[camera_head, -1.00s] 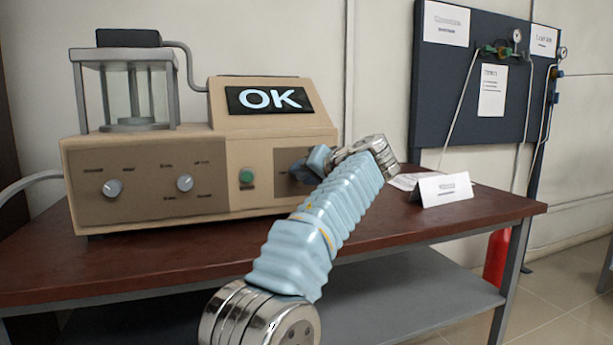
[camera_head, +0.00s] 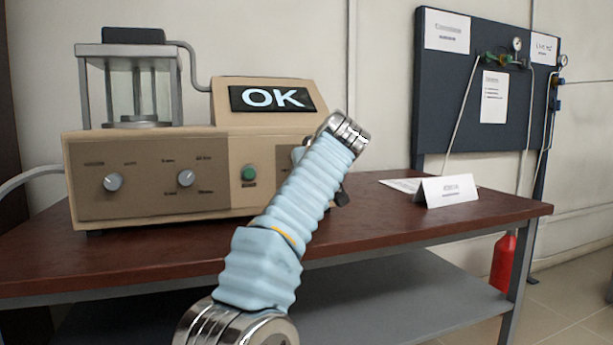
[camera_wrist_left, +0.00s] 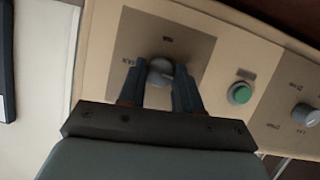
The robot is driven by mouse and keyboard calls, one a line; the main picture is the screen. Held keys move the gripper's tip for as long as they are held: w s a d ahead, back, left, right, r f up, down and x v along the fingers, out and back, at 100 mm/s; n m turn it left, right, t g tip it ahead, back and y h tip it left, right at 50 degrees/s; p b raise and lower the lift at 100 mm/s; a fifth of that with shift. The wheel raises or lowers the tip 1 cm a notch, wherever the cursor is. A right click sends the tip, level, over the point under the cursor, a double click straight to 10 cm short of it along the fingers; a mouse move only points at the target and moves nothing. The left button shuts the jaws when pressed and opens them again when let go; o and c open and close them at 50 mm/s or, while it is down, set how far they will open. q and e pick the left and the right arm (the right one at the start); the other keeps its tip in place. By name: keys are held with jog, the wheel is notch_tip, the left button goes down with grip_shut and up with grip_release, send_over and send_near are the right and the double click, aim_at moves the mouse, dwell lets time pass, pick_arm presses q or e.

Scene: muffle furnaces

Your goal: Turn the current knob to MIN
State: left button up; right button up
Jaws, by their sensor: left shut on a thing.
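The tan device (camera_head: 150,215) stands on the table with a lit "OK" screen (camera_head: 270,97). In the left wrist view, a grey round knob (camera_wrist_left: 160,70) sits on a brown panel with small labels that are too blurred to read. My left gripper (camera_wrist_left: 158,82) is shut on this knob, with one dark blue finger on each side. In the head view my pale blue arm covers this knob and most of the gripper. Beside that panel is a green button (camera_head: 249,173), also in the left wrist view (camera_wrist_left: 240,93). My right gripper is out of view.
Two other grey knobs, a left one (camera_head: 112,182) and a middle one (camera_head: 186,178), are on the device's front. A white card (camera_head: 448,190) stands on the table (camera_head: 420,222) to the right. A red cylinder (camera_head: 503,262) is beyond the table's right end.

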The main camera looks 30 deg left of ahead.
pick_arm(q)
jog(key=shift+f+n, duration=0.2)
jog(key=shift+n, duration=0.2)
dwell(0.3)
jog(key=o, duration=1)
jog(key=shift+r, duration=0.1)
jog(key=shift+o, duration=0.2)
jog(key=b+v, duration=0.1)
jog(key=v, duration=1.2)
jog(key=shift+s+r+b, duration=0.15)
jog(key=shift+s+b, duration=0.25)
jog(key=shift+s, duration=0.1)
